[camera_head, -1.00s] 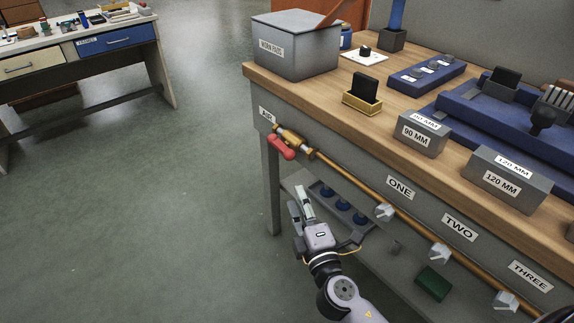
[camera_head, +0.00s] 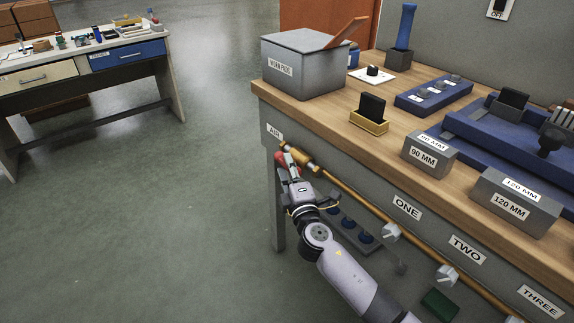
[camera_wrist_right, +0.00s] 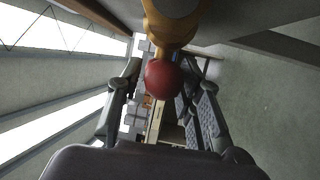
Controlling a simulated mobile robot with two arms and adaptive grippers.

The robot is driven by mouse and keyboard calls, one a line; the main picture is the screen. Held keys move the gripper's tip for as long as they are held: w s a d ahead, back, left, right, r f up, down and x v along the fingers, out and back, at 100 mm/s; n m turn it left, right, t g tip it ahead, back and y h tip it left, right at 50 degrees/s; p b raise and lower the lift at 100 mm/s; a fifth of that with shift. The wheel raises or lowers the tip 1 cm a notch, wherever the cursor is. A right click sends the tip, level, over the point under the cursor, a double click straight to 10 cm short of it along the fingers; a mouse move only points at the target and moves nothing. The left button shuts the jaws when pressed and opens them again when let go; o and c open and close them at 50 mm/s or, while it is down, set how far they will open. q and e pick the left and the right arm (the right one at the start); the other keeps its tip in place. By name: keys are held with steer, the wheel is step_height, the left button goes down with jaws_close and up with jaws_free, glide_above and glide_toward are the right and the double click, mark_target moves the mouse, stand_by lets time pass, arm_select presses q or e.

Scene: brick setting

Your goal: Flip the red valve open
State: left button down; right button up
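The red valve handle (camera_head: 281,158) sits on the brass valve body (camera_head: 299,155) below the AIR label at the bench's left corner. My right gripper (camera_head: 288,163) is at the handle and partly hides it in the head view. In the right wrist view, the handle's rounded red end (camera_wrist_right: 163,80) lies between my two fingers, below the brass body (camera_wrist_right: 172,22). The fingers (camera_wrist_right: 160,108) are spread, with a visible gap on the left of the handle. Contact on the right side is hard to tell. My left gripper is out of view.
A brass pipe (camera_head: 365,207) runs right along the bench front past white outlets labelled ONE, TWO and THREE. The wooden bench top (camera_head: 325,115) overhangs just above the valve. A grey box (camera_head: 310,75) stands on its corner.

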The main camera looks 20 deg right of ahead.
steer(key=shift+w, duration=0.75)
steer(key=shift+c, duration=0.3)
steer(key=shift+r, duration=0.1)
jaws_close()
